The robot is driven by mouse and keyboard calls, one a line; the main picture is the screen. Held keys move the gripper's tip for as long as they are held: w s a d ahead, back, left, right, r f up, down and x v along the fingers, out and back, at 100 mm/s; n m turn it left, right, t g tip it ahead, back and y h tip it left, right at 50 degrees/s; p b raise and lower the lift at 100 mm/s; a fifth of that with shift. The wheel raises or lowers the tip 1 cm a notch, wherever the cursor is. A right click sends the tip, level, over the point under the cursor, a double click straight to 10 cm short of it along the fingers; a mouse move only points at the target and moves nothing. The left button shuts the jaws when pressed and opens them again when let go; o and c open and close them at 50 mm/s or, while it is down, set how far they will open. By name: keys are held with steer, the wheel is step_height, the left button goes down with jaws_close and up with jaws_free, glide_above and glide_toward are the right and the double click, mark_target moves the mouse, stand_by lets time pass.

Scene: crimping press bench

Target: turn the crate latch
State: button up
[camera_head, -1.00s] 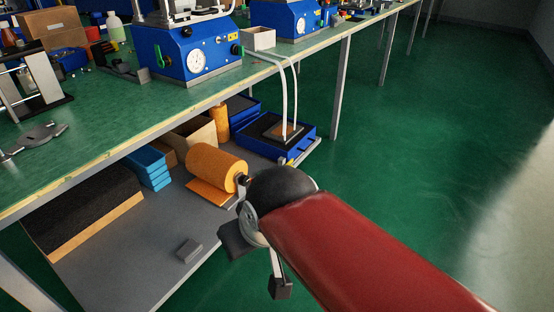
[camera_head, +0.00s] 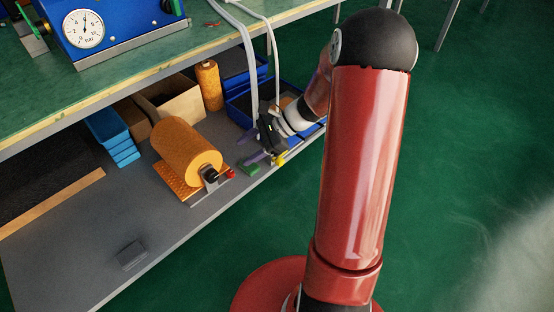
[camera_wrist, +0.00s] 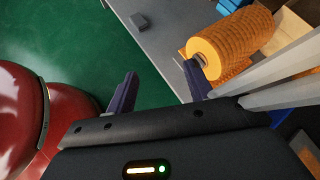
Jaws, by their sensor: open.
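The blue crate (camera_head: 240,113) stands on the low shelf under the bench, partly hidden behind my arm and two pale hoses. A small yellow part (camera_head: 279,160) shows at its front corner, beside my gripper; I cannot tell whether it is the latch or how it is turned. My gripper (camera_head: 246,148) is at the shelf's front edge by the crate, with its dark purple fingers apart. In the wrist view my gripper (camera_wrist: 160,70) is open with nothing between its fingers, over the shelf edge and green floor. No latch is clear there.
An orange roll (camera_head: 180,150) on a stand sits left of my gripper; it also shows in the wrist view (camera_wrist: 220,52). Pale hoses (camera_head: 248,60) hang close to my gripper. The bench top (camera_head: 130,75) overhangs the shelf. The floor at the right is clear.

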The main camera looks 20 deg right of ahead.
steer(key=w+d+f+m+t+y, duration=0.2)
steer(key=w+d+f+m+t, duration=0.15)
steer(key=d+f+m, duration=0.35)
steer(key=m+t+h+b, duration=0.3)
steer(key=m+t+h, duration=0.3)
steer(key=m+t, duration=0.85)
glide_toward(282, 163)
step_height(282, 163, up, 3)
steer(key=w+m+g, duration=0.3)
steer(key=g, duration=0.1)
steer(key=x, duration=0.7)
steer(key=shift+w+a+b, duration=0.2)
steer(key=shift+a+b, duration=0.1)
steer(key=c, duration=0.9)
